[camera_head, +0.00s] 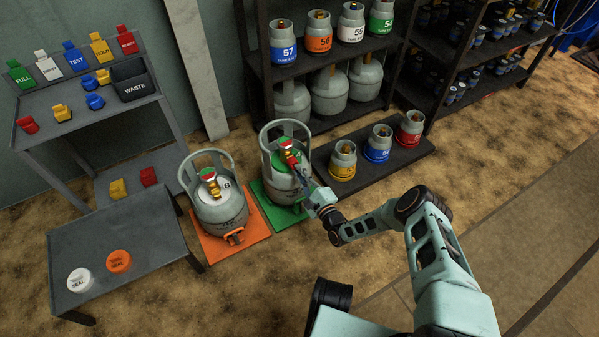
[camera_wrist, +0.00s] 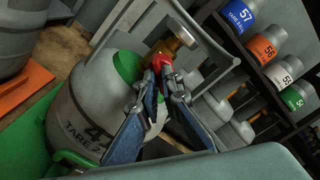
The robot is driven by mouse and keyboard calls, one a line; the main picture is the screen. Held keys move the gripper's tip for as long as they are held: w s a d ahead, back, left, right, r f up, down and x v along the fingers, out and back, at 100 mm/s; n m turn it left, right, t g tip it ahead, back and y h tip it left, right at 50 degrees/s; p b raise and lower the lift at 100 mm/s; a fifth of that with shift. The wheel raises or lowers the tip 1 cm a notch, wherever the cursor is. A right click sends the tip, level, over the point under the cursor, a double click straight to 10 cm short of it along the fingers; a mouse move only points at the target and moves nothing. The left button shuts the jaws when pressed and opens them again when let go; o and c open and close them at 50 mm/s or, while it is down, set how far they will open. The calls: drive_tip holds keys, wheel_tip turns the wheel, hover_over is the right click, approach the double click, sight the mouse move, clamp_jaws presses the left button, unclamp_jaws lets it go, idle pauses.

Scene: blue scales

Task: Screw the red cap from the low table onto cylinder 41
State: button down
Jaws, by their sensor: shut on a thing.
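A grey cylinder (camera_head: 282,184) with a collar handle stands upright on a green mat (camera_head: 268,207). In the wrist view this cylinder (camera_wrist: 75,115) shows a number starting with 4, its second digit unclear, above the word TARE. Its brass valve (camera_wrist: 181,42) rises inside the collar. My gripper (camera_head: 299,171) reaches in over the cylinder's top from the right. In the wrist view my gripper (camera_wrist: 160,72) is shut on the red cap (camera_wrist: 161,61), right beside the valve. The fingers hide part of the cap, and I cannot tell whether it is seated on the outlet.
A second grey cylinder (camera_head: 221,207) stands on an orange mat (camera_head: 248,240) close on the left. The low table (camera_head: 130,222) holds a white cap (camera_head: 79,280) and an orange cap (camera_head: 119,262). Shelves (camera_head: 262,92) with small cylinders stand behind. Small cylinders stand on a low platform (camera_head: 381,174) at right.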

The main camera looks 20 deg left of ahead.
drive_tip(key=m, duration=0.5)
idle(0.4)
drive_tip(key=shift+m, duration=1.2)
drive_tip(key=c, duration=2)
unclamp_jaws()
